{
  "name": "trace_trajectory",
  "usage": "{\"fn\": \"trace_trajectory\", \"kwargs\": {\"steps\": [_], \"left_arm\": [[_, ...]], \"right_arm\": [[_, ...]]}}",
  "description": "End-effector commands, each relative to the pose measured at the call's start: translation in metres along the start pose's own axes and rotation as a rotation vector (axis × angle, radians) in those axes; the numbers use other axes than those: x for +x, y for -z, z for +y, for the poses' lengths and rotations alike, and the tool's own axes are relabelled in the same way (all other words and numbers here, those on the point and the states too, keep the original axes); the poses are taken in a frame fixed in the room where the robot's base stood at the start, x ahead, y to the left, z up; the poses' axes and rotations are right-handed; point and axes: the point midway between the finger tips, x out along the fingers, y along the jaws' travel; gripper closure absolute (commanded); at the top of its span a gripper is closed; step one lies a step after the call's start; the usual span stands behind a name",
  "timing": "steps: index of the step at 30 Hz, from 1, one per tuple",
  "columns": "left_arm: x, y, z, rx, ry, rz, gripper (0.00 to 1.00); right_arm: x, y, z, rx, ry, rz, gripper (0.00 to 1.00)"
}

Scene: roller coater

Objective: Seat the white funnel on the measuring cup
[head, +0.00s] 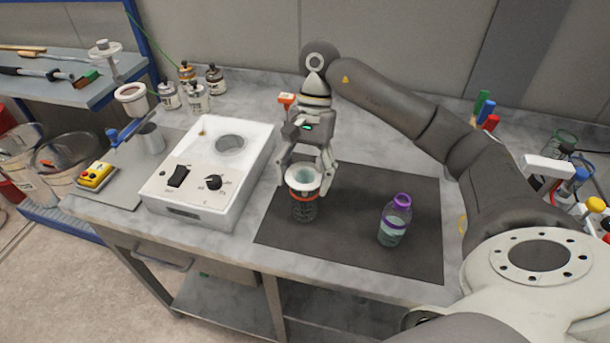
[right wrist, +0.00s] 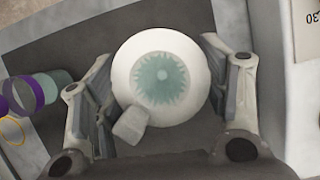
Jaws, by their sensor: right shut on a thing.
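The white funnel (head: 304,178) is at the middle of the table, over the dark mat, with its mouth facing up. My right gripper (head: 308,172) comes down from above and is shut on the funnel. In the right wrist view the funnel (right wrist: 188,62) is a round white disc with a teal centre and a grey tab, between the two fingers (right wrist: 165,100). My left gripper is out of view.
A purple-capped bottle (head: 395,222) stands right of the cup on the dark mat (head: 350,245). A white control box (head: 205,165) with a round opening is close on the left. Several small jars (head: 197,97) stand behind it.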

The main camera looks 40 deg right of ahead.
Motion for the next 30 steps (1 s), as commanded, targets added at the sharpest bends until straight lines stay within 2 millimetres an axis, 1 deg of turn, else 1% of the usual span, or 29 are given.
{"fn": "trace_trajectory", "kwargs": {"steps": [4, 5, 10, 20, 23, 26, 30], "left_arm": [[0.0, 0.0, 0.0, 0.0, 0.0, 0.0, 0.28], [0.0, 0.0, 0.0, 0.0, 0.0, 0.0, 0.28], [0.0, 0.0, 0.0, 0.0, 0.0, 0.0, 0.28], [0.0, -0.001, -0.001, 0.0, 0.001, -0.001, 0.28], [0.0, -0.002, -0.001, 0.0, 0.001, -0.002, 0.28], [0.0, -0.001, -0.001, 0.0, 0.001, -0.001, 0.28], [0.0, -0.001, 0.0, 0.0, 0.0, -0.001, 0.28]], "right_arm": [[0.0, 0.0, 0.0, 0.0, 0.0, 0.0, 0.51], [0.0, 0.0, 0.0, 0.0, 0.0, 0.0, 0.3], [0.0, 0.0, 0.0, 0.0, 0.0, 0.0, 0.08], [0.0, 0.0, 0.0, 0.0, 0.0, 0.0, 0.07], [-0.004, 0.0, 0.0, 0.001, 0.001, 0.0, 0.07], [-0.015, 0.001, -0.001, 0.001, 0.004, 0.002, 0.07], [-0.04, 0.001, -0.001, 0.0, 0.003, 0.003, 0.07]]}}
